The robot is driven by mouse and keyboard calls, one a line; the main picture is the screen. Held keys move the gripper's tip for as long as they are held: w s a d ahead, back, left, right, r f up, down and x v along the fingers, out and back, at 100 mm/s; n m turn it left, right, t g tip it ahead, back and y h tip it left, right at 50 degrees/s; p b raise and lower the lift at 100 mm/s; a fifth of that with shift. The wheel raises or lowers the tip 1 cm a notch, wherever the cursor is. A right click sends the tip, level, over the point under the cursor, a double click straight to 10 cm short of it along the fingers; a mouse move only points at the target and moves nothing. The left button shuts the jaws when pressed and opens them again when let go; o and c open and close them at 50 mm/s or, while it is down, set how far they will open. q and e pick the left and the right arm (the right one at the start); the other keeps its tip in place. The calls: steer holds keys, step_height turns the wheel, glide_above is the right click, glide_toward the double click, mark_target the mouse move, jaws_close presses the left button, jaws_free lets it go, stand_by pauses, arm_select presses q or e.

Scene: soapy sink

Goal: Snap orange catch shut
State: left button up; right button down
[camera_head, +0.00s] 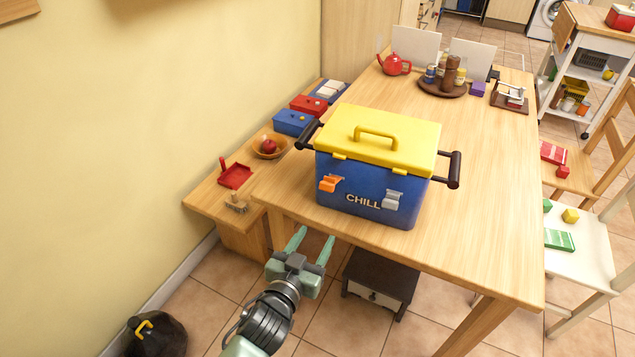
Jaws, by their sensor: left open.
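A blue cooler (352,205) marked CHILL stands on the wooden table near its front left corner. Its yellow lid (384,135) with a handle on top lies down on the box. The orange catch (329,183) is on the left of the cooler's front face and tilts outward. A grey catch (393,199) is on the right of the same face. My left gripper (312,240) is open and empty, below and to the left of the cooler's front, apart from the orange catch. My right gripper is not in view.
A wooden bench (207,190) along the wall holds a bowl, a red dustpan and several boxes. The tabletop (489,210) is clear right of the cooler. Chairs stand at the right.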

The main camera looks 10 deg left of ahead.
arm_select(q)
steer(key=t, duration=0.2)
glide_toward(326, 191)
steer(key=w, duration=0.5)
steer(key=w+d, duration=0.1)
steer(key=w, duration=0.2)
steer(key=w+d+p, duration=0.1)
steer(key=w, duration=0.1)
steer(key=shift+w+f, duration=0.1)
steer(key=shift+w, duration=0.25)
jaws_close()
stand_by(0.4)
